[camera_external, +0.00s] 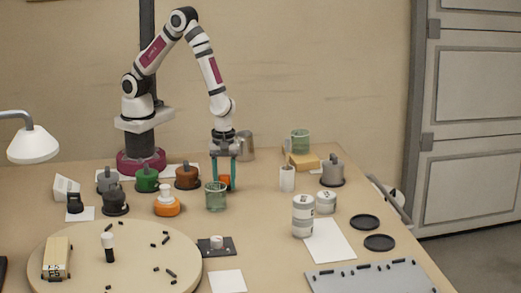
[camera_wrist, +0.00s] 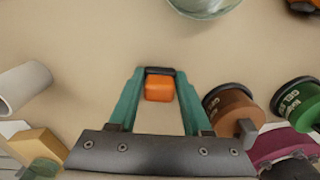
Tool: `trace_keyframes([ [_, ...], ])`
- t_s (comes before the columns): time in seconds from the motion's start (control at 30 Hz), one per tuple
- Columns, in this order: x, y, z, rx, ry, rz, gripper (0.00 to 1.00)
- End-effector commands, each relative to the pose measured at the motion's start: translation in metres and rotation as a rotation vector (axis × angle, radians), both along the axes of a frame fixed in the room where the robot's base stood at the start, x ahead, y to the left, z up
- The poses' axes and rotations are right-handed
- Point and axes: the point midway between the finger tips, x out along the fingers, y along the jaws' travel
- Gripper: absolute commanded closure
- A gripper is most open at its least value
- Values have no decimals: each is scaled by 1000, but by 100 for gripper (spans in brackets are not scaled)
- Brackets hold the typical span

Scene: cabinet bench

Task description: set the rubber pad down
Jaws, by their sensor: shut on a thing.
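My gripper (camera_external: 224,187) points down behind the green glass jar (camera_external: 215,198), its two teal fingers shut on a small orange block. I take this block to be the rubber pad (camera_external: 225,180). In the wrist view the pad (camera_wrist: 159,90) sits between the fingertips of my gripper (camera_wrist: 160,74), with a dark strip across its far edge. I cannot tell whether the strip is part of the pad. Whether the pad touches the bench is also unclear.
Brown (camera_wrist: 232,106) and green (camera_wrist: 297,102) lidded pots stand to the right in the wrist view. A white cup (camera_external: 287,178) stands to the right in the external view. A round wooden board (camera_external: 130,268) lies front left. Bare bench surrounds the fingertips.

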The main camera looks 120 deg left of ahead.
Motion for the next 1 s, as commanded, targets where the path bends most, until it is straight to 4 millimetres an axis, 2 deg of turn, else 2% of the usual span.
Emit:
trace_keyframes([
  [0.07, 0, 0, -6, 0, 0, -1, 100],
  [0.4, 0, -1, -10, 1, -1, 0, 100],
  [0.43, 0, -1, -10, 0, -1, 0, 48],
  [0.57, 0, -1, -9, 0, -1, 0, 24],
  [0.6, 0, -1, -9, 0, -1, 0, 21],
  [0.87, 0, -1, -9, 0, -1, 0, 21],
  [1.0, 1, -1, 5, 0, -5, 0, 21],
])
